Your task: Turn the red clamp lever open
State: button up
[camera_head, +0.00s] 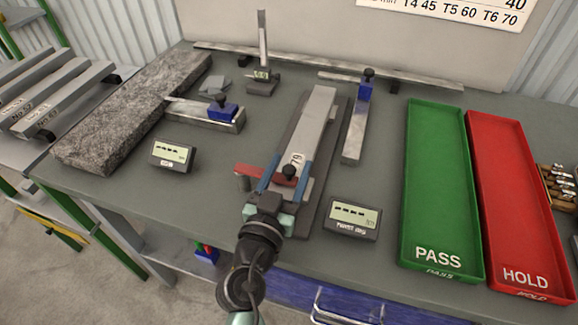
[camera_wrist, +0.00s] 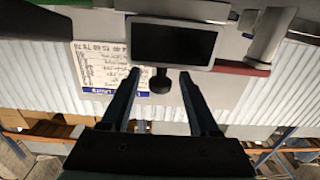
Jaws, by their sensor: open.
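The red clamp lever (camera_head: 248,170) lies crosswise near the front end of the clamp fixture, its left end near a short grey post (camera_head: 243,184). In the wrist view a red strip of it (camera_wrist: 243,68) shows at the right. My gripper (camera_head: 293,161) is open, its two blue fingers over the lever's right part. A black knob (camera_head: 289,171) stands between the fingers; in the wrist view the knob (camera_wrist: 160,82) also sits between the fingertips (camera_wrist: 158,72). I cannot tell whether a finger touches the lever. A grey bar marked 79 (camera_head: 316,108) lies on the fixture behind.
A display box (camera_head: 352,219) stands close to the right of my gripper, another (camera_head: 173,155) to the left. The green PASS tray (camera_head: 442,258) and red HOLD tray (camera_head: 526,268) lie farther right.

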grip_shut()
dwell(1.4)
